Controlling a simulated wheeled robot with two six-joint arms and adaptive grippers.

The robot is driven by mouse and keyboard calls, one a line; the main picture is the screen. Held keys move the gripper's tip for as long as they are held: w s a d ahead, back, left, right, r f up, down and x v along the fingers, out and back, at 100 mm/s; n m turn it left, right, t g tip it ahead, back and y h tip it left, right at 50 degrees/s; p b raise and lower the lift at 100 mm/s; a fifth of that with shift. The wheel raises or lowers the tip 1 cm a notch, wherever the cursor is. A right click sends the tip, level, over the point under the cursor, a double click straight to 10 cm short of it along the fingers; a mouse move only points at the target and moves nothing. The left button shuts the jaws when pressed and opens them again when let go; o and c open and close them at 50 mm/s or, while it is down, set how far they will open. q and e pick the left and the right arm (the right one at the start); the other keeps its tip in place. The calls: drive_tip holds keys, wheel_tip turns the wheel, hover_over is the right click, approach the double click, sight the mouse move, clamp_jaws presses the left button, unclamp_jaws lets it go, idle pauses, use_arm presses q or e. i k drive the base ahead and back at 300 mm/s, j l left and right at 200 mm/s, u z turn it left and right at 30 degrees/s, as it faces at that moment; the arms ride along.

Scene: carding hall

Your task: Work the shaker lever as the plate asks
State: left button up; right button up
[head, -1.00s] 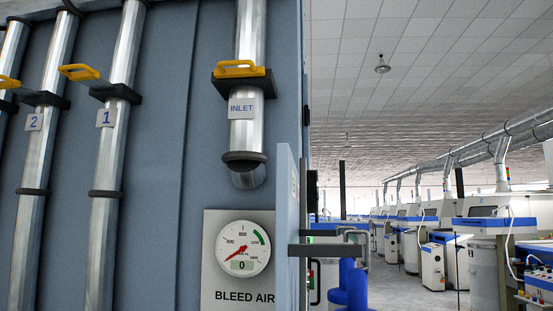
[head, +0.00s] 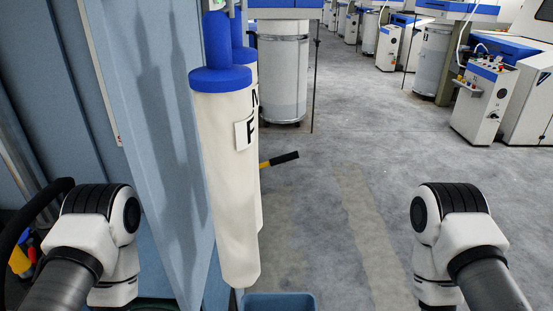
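A lever (head: 280,160) with a black grip and a yellow shank sticks out to the right from behind the hanging filter bags, angled slightly up. Its pivot is hidden by the bags. The front bag (head: 225,180) is cream with a blue collar and carries a white tag with a letter, partly turned away. A second bag hangs close behind it. No plate with readable instructions shows now. My two arms come in from the lower left and lower right. Neither gripper is in the frame, and neither arm touches the lever or the bags.
A blue bin (head: 279,302) stands on the floor below the bags. A blue cabinet panel (head: 165,130) rises on the left beside them. Open grey floor (head: 370,210) lies to the right. White and blue machines (head: 484,100) and metal cans (head: 282,70) stand farther back.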

sight(294, 154)
drive_tip(key=k+u, duration=0.15)
drive_tip(key=k, duration=0.5)
drive_tip(key=u, duration=3.25)
drive_tip(key=k+u, duration=0.1)
drive_tip(key=u, duration=0.5)
drive_tip(key=k+u, duration=0.15)
drive_tip(key=k, duration=0.35)
drive_tip(key=k+j+u, duration=0.1)
drive_tip(key=k, duration=0.35)
drive_tip(key=k+j+u, duration=0.15)
drive_tip(key=k, duration=0.35)
drive_tip(key=k+j+u, duration=0.1)
drive_tip(key=k, duration=0.35)
drive_tip(key=k+l+u, duration=0.2)
drive_tip(key=u, duration=0.3)
drive_tip(key=k+l+u, duration=0.15)
drive_tip(key=u, duration=0.3)
drive_tip(key=k+u, duration=0.3)
drive_tip(key=u, duration=0.2)
drive_tip(key=k+u, duration=0.25)
drive_tip(key=u, duration=0.25)
drive_tip(key=k+j+u, duration=0.1)
drive_tip(key=k+u, duration=0.15)
drive_tip(key=u, duration=0.2)
drive_tip(key=k+j+u, duration=0.2)
drive_tip(key=u, duration=0.3)
drive_tip(key=k+u, duration=0.15)
drive_tip(key=u, duration=0.15)
drive_tip(key=k+u, duration=0.25)
drive_tip(key=i+j, duration=0.05)
